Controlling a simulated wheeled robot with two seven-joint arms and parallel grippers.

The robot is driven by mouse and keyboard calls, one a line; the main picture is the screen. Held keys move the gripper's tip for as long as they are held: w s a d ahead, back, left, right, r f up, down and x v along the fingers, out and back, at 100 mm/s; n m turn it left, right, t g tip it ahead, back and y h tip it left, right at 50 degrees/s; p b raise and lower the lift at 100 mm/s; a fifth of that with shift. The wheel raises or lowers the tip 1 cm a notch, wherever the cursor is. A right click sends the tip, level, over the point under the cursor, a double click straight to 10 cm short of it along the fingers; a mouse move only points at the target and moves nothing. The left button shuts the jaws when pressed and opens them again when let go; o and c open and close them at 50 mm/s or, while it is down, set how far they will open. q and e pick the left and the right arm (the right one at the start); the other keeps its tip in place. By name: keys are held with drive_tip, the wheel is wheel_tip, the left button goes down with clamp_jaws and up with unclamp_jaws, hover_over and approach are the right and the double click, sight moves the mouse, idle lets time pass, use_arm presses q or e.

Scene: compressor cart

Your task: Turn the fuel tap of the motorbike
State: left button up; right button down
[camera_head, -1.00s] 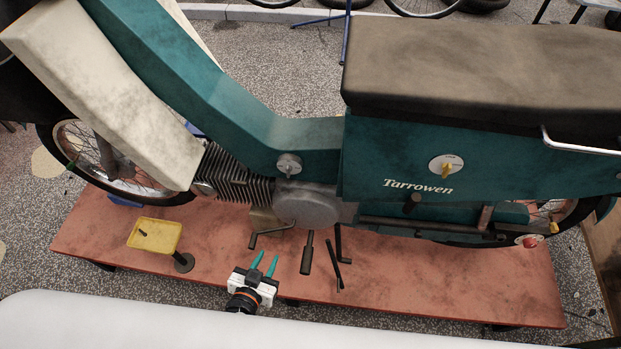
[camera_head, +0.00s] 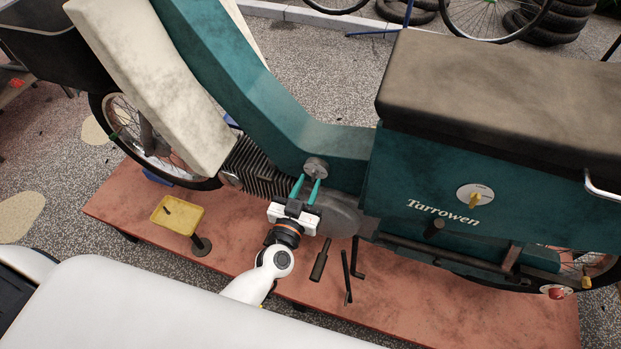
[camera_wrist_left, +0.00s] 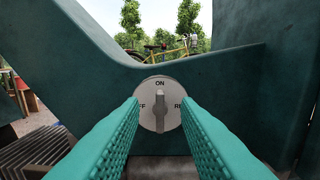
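The fuel tap (camera_head: 317,166) is a round grey plate with a grey lever on the teal motorbike frame (camera_head: 345,142). In the left wrist view the tap (camera_wrist_left: 160,108) reads ON at the top, with partly covered markings at left and right. Its lever stands upright in the middle. My left gripper (camera_head: 307,183) is open, its two teal fingers pointing at the tap. In the wrist view the fingertips (camera_wrist_left: 159,101) lie on either side of the lever, overlapping the plate's edges. Nothing is held, and I cannot tell whether they touch it. My right gripper is out of view.
The finned engine (camera_head: 258,168) is beside my left gripper. Dark levers (camera_head: 321,260) stick out below the engine.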

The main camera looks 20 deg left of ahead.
sight(314, 175)
use_arm(q)
drive_tip(key=shift+w, duration=1.05)
clamp_jaws()
